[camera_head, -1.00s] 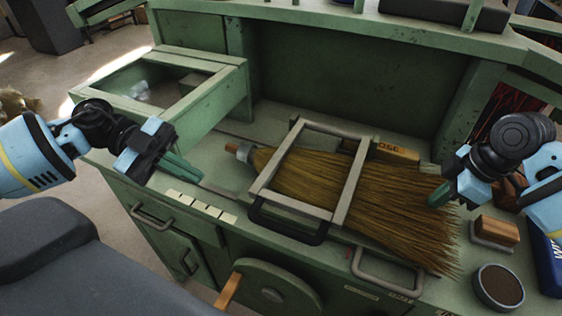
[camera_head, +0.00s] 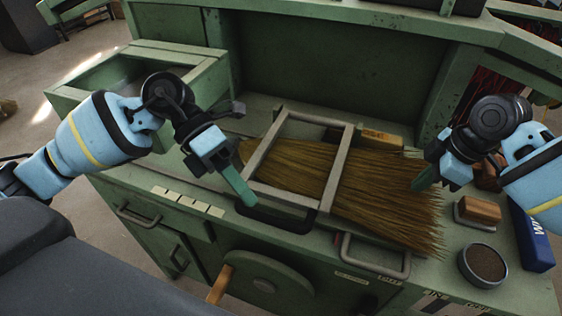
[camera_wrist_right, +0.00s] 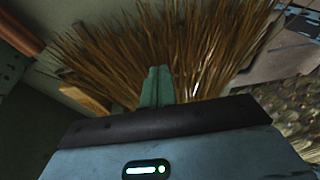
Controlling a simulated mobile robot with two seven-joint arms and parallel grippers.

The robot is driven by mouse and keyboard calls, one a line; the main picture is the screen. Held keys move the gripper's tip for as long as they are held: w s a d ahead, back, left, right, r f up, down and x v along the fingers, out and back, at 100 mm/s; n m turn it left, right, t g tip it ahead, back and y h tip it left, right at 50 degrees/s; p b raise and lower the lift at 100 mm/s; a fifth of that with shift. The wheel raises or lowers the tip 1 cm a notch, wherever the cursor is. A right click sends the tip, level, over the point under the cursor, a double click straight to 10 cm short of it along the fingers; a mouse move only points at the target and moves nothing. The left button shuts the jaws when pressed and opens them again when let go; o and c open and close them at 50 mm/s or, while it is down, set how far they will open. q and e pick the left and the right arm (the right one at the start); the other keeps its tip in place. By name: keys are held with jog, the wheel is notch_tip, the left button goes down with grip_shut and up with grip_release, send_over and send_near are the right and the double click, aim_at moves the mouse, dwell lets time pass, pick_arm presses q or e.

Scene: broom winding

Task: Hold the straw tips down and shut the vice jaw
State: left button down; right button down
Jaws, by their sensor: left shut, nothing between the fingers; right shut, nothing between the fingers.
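The straw broom head (camera_head: 385,205) lies flat on the green bench, its tips fanned out to the right. The vice jaw, a grey rectangular frame (camera_head: 338,170) with a black handle (camera_head: 275,219) at its front, lies across the straw. My left gripper (camera_head: 246,200) is shut and empty, its fingertips close to the left end of the black handle; I cannot tell if they touch. My right gripper (camera_head: 418,184) is shut and empty at the straw near the tips. In the right wrist view its green fingers (camera_wrist_right: 157,88) overlap the straw (camera_wrist_right: 130,45); contact is unclear.
A wooden-topped brush block (camera_head: 479,209), a round dark tin (camera_head: 483,265) and a blue box (camera_head: 531,238) stand at the right. An open drawer (camera_head: 195,85) is at the left. A grey bar handle (camera_head: 375,268) and a wheel (camera_head: 262,283) are at the front.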

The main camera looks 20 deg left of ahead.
pick_arm(q)
jog(key=w+d+m+y, duration=0.2)
jog(key=d+m+y, duration=0.2)
jog(key=m, duration=0.4)
jog(key=r+m+t+y, duration=0.1)
jog(key=m+t+y, duration=0.4)
jog(key=m, duration=0.4)
send_over(281, 194)
jog(key=shift+r+g+y, duration=0.1)
jog(key=shift+g+y, duration=0.5)
jog(key=shift+g, duration=0.1)
jog(key=shift+f, duration=0.2)
jog(key=shift+f, duration=2.1)
jog(key=shift+f, duration=0.1)
jog(key=shift+f, duration=0.35)
jog(key=shift+r, duration=0.1)
